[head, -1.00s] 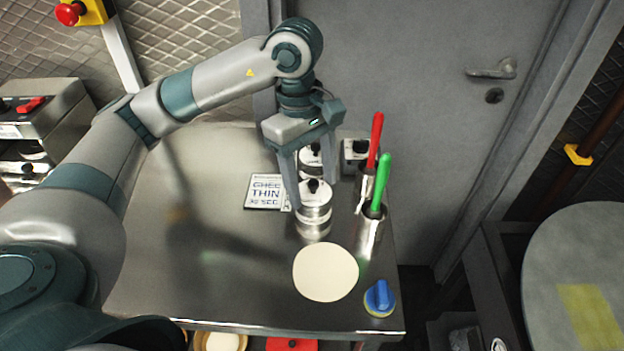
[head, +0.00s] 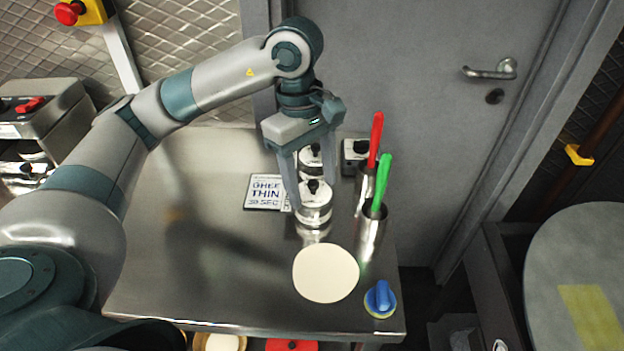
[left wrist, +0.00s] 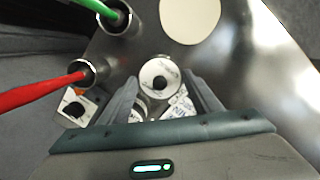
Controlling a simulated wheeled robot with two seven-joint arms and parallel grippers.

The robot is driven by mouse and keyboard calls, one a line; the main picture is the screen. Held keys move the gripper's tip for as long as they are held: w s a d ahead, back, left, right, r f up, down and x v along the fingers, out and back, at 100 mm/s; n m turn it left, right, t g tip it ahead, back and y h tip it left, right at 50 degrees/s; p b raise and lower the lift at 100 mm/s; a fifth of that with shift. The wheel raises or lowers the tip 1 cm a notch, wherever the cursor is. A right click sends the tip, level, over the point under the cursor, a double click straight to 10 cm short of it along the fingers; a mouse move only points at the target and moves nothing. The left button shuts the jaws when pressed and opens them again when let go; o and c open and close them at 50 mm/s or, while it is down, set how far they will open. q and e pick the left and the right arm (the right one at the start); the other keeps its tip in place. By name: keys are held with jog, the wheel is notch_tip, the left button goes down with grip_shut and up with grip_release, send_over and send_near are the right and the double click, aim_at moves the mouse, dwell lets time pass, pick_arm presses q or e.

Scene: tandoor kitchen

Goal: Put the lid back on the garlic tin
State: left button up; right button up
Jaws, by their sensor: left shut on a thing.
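My left gripper (head: 311,196) points down over the front metal tin (head: 315,217). It is shut on a round pale lid with a black knob (head: 314,187), one finger on each side. The lid also shows between the fingers in the left wrist view (left wrist: 160,75). The lid looks level and lies right over the tin; I cannot tell whether it is seated or slightly above. A second tin with a black knob (head: 311,158) stands just behind, partly hidden by my gripper. The tin labels are too small to read. My right gripper is not in view.
A red-handled tool (head: 375,140) and a green-handled tool (head: 382,183) stand in metal cups close on the right. A dark-knobbed box (head: 355,152) is behind. A pale disc (head: 326,273) and a blue-handled item (head: 380,298) lie in front. The steel table's left (head: 180,250) is clear.

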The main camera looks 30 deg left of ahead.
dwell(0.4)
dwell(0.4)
pick_arm(q)
jog(key=o, duration=1.6)
jog(key=shift+r, duration=0.15)
jog(key=shift+r+p, duration=1.2)
jog(key=shift+r, duration=2.15)
jog(key=shift+c, duration=0.7)
grip_shut()
